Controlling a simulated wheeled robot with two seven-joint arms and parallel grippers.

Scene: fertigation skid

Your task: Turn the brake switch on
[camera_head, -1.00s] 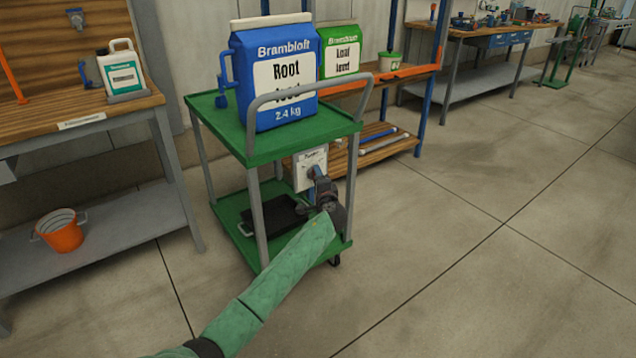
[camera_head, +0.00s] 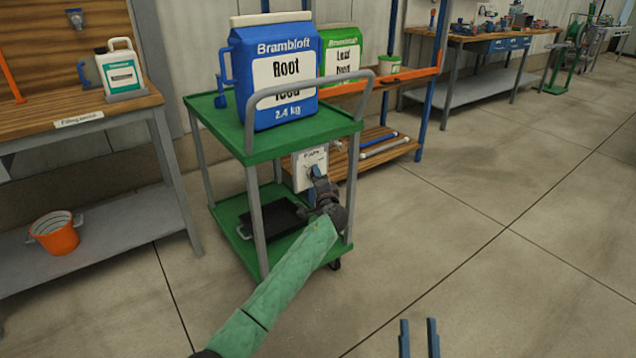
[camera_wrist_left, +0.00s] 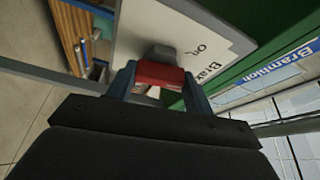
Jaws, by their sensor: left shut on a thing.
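The switch is on a white panel (camera_head: 312,163) at the side of the green cart; the panel also shows in the left wrist view (camera_wrist_left: 150,30), with partly readable lettering, "ON" and what looks like "Brak". A red switch handle (camera_wrist_left: 160,74) with a grey part behind it stands out from the panel. My left gripper (camera_wrist_left: 158,80) is shut on this red handle, one blue finger on each side. In the head view my left gripper (camera_head: 318,176) is at the panel and hides the handle. My right gripper (camera_head: 419,338) is at the bottom edge, open and empty, over bare floor.
A workbench (camera_head: 85,140) stands left. The floor to the right is clear.

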